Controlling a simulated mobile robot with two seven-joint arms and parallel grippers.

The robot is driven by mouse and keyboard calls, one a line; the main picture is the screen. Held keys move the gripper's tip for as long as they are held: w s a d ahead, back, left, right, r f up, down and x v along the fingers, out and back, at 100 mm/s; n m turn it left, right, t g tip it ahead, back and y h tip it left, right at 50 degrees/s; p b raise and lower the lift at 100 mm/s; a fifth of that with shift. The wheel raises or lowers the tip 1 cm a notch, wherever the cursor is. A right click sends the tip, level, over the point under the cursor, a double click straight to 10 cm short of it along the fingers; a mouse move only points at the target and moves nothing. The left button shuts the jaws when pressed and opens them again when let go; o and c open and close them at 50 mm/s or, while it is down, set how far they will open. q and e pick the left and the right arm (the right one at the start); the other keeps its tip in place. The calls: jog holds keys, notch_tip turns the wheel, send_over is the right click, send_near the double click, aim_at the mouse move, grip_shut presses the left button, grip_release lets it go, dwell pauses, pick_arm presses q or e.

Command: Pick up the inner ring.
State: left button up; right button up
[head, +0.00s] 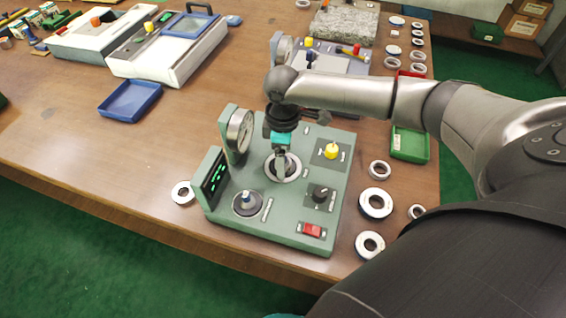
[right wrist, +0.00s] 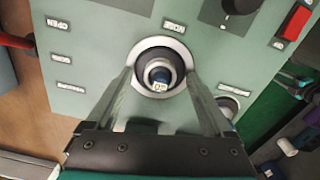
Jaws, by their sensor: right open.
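A green test device (head: 330,225) stands on the table with a round seat (head: 296,172) in its top. The smaller ring looks like the inner ring, though I cannot be sure. My right gripper (head: 282,165) points down over this seat. In the right wrist view its open fingers (right wrist: 160,78) stand on either side of the rings, with no grip visible. My left gripper is not in view.
The device carries a gauge (head: 240,130), a yellow knob (head: 331,151), a red switch (head: 312,230) and a second seat with a post (head: 247,202). Loose rings (head: 375,203) lie to its right, one (head: 182,192) to its left. A blue tray (head: 130,100) and green tray (head: 410,144) stand nearby.

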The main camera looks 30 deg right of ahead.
jog(key=shift+c, duration=0.4)
grip_shut()
dwell(0.4)
